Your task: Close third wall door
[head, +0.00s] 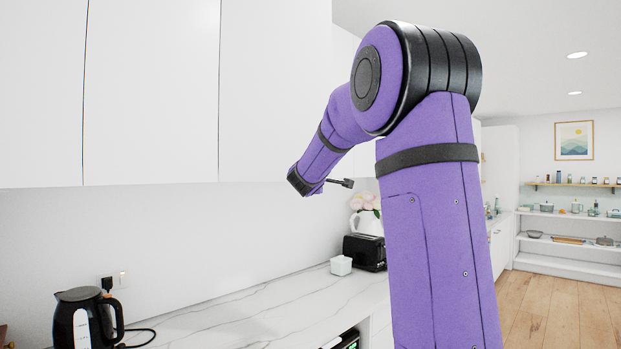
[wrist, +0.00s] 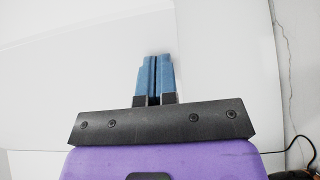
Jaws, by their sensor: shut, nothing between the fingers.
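White wall doors run along the upper left of the head view, with dark vertical seams between them. The panel right of the second seam (head: 275,90) ends in a vertical edge, and a further white cabinet face (head: 345,60) shows beyond it, partly behind my arm. I cannot tell for sure which door is the third or how far it stands open. My gripper (head: 346,183) is near the level of the cabinets' lower edge, beyond that panel. In the wrist view its blue fingers (wrist: 153,78) are shut together and empty, before a plain white surface (wrist: 90,50); contact cannot be told.
A marble counter (head: 215,318) runs below the cabinets. It holds a kettle (head: 85,320), a small white container (head: 341,265), a black toaster (head: 365,252) and a white jug with flowers (head: 368,222). Open wooden floor (head: 545,310) lies at the right.

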